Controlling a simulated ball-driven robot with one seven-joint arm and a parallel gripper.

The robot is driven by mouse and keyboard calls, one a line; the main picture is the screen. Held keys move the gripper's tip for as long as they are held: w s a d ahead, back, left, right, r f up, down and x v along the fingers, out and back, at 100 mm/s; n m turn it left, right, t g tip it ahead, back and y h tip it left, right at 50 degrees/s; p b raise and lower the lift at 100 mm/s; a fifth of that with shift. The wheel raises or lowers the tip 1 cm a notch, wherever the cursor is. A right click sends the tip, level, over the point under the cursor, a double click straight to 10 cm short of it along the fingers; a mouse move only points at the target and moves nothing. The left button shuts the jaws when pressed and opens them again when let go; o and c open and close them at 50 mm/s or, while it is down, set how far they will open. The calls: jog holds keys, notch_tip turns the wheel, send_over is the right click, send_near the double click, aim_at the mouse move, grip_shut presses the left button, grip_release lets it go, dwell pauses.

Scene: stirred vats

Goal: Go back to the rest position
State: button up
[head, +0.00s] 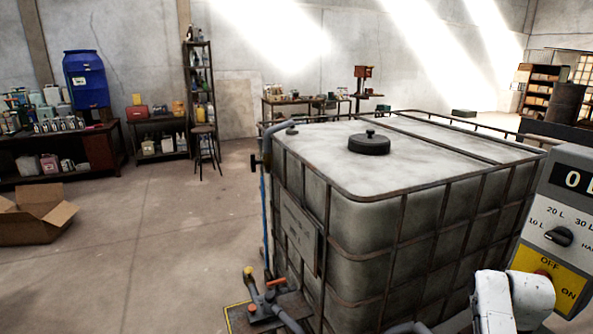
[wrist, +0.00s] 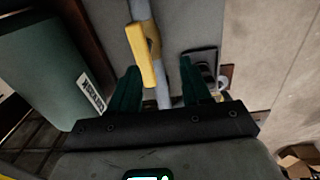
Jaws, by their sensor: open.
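My gripper (wrist: 161,78) shows in the wrist view, with its two dark green fingers apart and nothing held between them. A yellow lever (wrist: 141,58) on a grey pipe (wrist: 160,72) lies beyond the fingers, in line with the gap. I cannot tell how far it is from the fingertips. In the head view, a white piece at the bottom right (head: 513,300) looks like part of my arm, and my gripper does not show there.
A caged white tank (head: 330,175) with a black lid (head: 369,144) fills the middle right. A control panel (head: 560,232) with a knob stands at the right edge. An open cardboard box (head: 35,217) sits left; floor between is clear.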

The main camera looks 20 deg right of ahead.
jog(key=s+a+f+m, duration=0.1)
jog(key=s+a+f, duration=0.35)
jog(key=a, duration=0.25)
jog(key=s+a+f, duration=0.3)
jog(key=s+a, duration=0.2)
jog(key=a, duration=0.3)
jog(key=s+a+r+m+t, duration=0.1)
jog(key=s+a+r, duration=0.1)
jog(key=s+a, duration=0.9)
jog(key=shift+s+r, duration=0.15)
jog(key=shift+s, duration=0.55)
